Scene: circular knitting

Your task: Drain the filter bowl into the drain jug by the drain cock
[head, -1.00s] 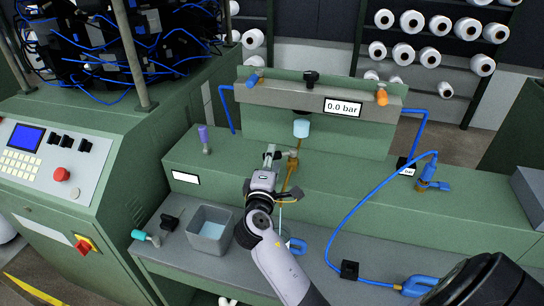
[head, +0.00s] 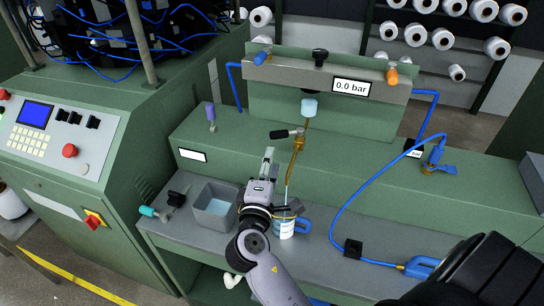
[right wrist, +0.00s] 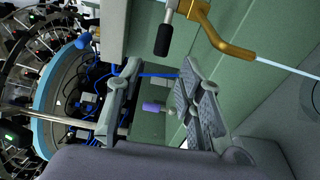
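The filter bowl (head: 310,107), pale blue, hangs under the regulator block. Below it is the brass drain pipe (head: 297,155), also in the right wrist view (right wrist: 228,42). The drain cock's black-gripped lever (head: 280,134) points left, out sideways from the pipe; its grip shows in the right wrist view (right wrist: 163,40). A thin pale blue stream runs from the pipe's end down toward the drain jug (head: 286,230), which has a blue handle and is partly hidden by my right gripper. My right gripper (head: 268,160) is open and empty, below the lever and apart from it. My left gripper is not in view.
A grey tub (head: 214,208) with pale blue liquid stands left of the jug on the grey shelf. A purple-topped knob (head: 210,115) stands on the green ledge. A blue hose (head: 345,200) loops across the right. The gauge reads 0.0 bar (head: 351,87).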

